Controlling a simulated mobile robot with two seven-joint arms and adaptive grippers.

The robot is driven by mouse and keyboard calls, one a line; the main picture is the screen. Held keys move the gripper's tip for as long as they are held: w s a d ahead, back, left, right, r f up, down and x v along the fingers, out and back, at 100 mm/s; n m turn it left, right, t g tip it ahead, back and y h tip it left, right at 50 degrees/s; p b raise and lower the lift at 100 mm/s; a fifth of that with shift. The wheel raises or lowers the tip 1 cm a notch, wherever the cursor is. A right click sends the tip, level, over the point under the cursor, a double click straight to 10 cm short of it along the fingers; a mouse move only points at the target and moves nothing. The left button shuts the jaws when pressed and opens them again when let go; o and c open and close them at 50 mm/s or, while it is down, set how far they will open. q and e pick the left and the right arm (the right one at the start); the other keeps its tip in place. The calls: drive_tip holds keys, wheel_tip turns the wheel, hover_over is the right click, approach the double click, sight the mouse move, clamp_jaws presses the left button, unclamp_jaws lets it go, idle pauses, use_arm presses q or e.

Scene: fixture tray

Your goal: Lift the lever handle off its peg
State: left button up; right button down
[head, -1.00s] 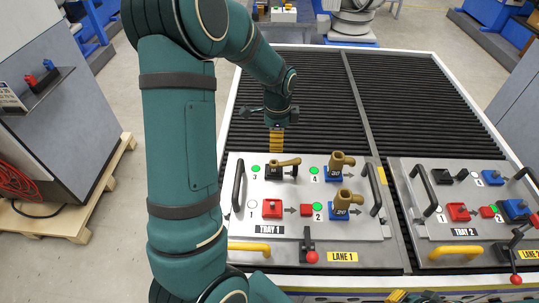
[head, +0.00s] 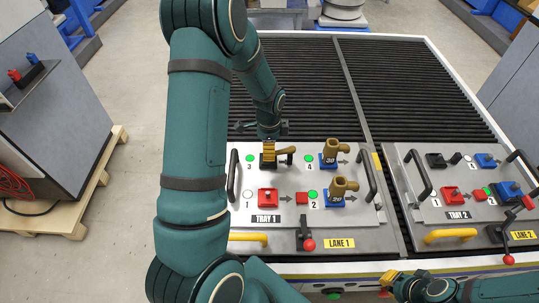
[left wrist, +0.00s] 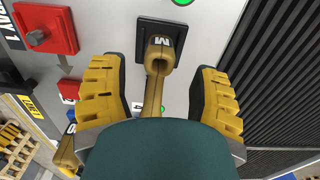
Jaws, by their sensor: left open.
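The brass lever handle (head: 287,150) sits at spot 3 of Tray 1 on a black square base, its arm pointing right. In the left wrist view the lever handle (left wrist: 158,55), with an M on its round head, stands over the black base (left wrist: 188,42); the peg is hidden. My left gripper (head: 268,152) is above and around the handle, partly hiding it. In the left wrist view its yellow fingers (left wrist: 160,92) are spread on either side of the handle, with gaps on both sides. My right gripper (head: 389,281) is at the bottom right, away from the trays' parts; its opening is unclear.
Two similar brass handles stand on blue bases (head: 329,163) at spots 4 and 2. Tray 2 (head: 440,205) lies right.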

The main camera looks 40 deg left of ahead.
use_arm(q)
drive_tip(key=shift+s+d+f, duration=0.1)
drive_tip(key=shift+d+f, duration=0.05)
drive_tip(key=shift+f, duration=1.8)
clamp_jaws()
